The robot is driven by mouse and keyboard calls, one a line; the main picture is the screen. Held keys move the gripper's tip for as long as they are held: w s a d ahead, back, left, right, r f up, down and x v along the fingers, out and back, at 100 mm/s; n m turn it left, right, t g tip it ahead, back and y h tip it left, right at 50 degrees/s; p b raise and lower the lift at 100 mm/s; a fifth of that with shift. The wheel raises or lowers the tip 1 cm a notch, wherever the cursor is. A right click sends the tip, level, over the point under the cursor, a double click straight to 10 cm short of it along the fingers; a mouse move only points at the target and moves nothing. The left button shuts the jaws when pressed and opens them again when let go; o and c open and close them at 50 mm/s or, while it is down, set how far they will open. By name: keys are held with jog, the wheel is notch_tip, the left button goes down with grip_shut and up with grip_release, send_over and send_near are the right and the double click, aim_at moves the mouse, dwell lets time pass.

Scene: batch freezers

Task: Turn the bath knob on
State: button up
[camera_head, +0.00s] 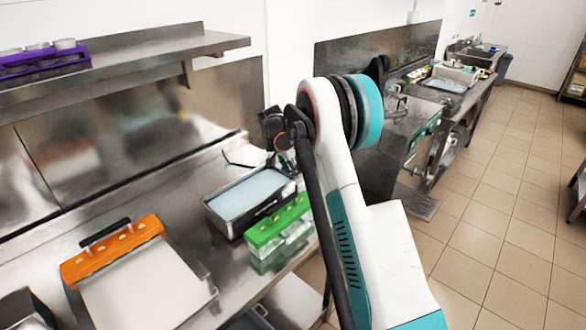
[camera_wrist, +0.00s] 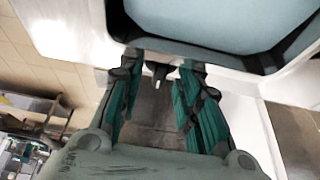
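In the wrist view, the bath shows at the top, with a pale blue inside (camera_wrist: 220,20), a dark inner rim and a white outer body. A small knob-like piece (camera_wrist: 160,72) sticks out below its rim, between my fingers; its setting is hard to make out. My gripper (camera_wrist: 161,66) is open, its two teal-and-black fingers apart on either side of that piece. I cannot tell whether either finger touches it. In the head view, a dark-rimmed bath with pale blue contents (camera_head: 248,193) sits on the counter left of my arm. My fingers and the knob cannot be made out there.
A green rack (camera_head: 279,222) stands against the bath's right side. An orange rack (camera_head: 113,250) with a white plate (camera_head: 146,291) stands further left on the steel counter. A shelf (camera_head: 130,62) holds a purple rack (camera_head: 42,60). Tiled floor (camera_head: 490,220) is clear at right.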

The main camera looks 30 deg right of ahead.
jog(key=shift+r, duration=0.1)
jog(key=v, duration=1.2)
jog(key=shift+s, duration=0.1)
jog(key=s+a+r+n+t+y+b, duration=0.1)
jog(key=s+a+r+n, duration=0.3)
jog(key=s, duration=0.6)
jog(key=s+a+r+n+t+y+b, duration=0.1)
jog(key=s+a+r+n+t+b, duration=0.15)
jog(key=s+a+r, duration=0.5)
jog(key=s+a+f+n, duration=0.2)
jog(key=s+f, duration=0.1)
jog(key=s, duration=0.5)
jog(key=s+a+f+n+t+y+b, duration=0.1)
jog(key=s+a+f+n, duration=0.1)
jog(key=s, duration=0.6)
jog(key=s+a+f+n+t+y+b, duration=0.1)
jog(key=s+a+f+n, duration=0.1)
jog(key=s+f, duration=0.4)
jog(key=s+n, duration=0.1)
jog(key=s, duration=0.1)
jog(key=shift+s+a+n, duration=0.35)
jog(key=shift+a, duration=0.05)
